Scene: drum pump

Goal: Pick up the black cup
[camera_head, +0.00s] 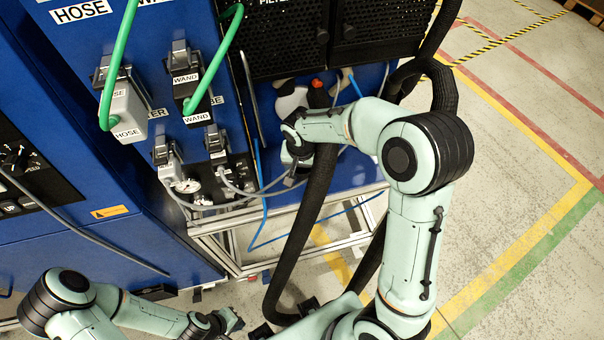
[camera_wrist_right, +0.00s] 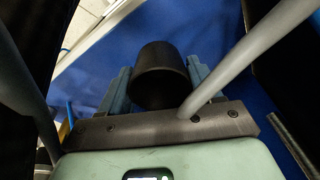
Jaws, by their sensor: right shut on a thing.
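The black cup (camera_wrist_right: 161,72) shows in the right wrist view as a dark round shape between the two blue-grey fingers. My right gripper (camera_wrist_right: 160,86) is shut on it. In the head view my right arm reaches to the lower shelf of the blue machine, and its gripper (camera_head: 296,155) is small and partly hidden by the wrist and a black hose. I cannot make out the cup there. My left gripper (camera_head: 232,319) is low at the bottom of the head view, away from the cup; I cannot tell whether it is open.
A thick black hose (camera_head: 313,205) hangs beside my right gripper down to the floor. Blue and grey thin hoses cross the shelf front. Connectors with green hoses (camera_head: 119,55) are on the blue panel at left. The metal frame (camera_head: 230,260) stands below. Open floor lies at right.

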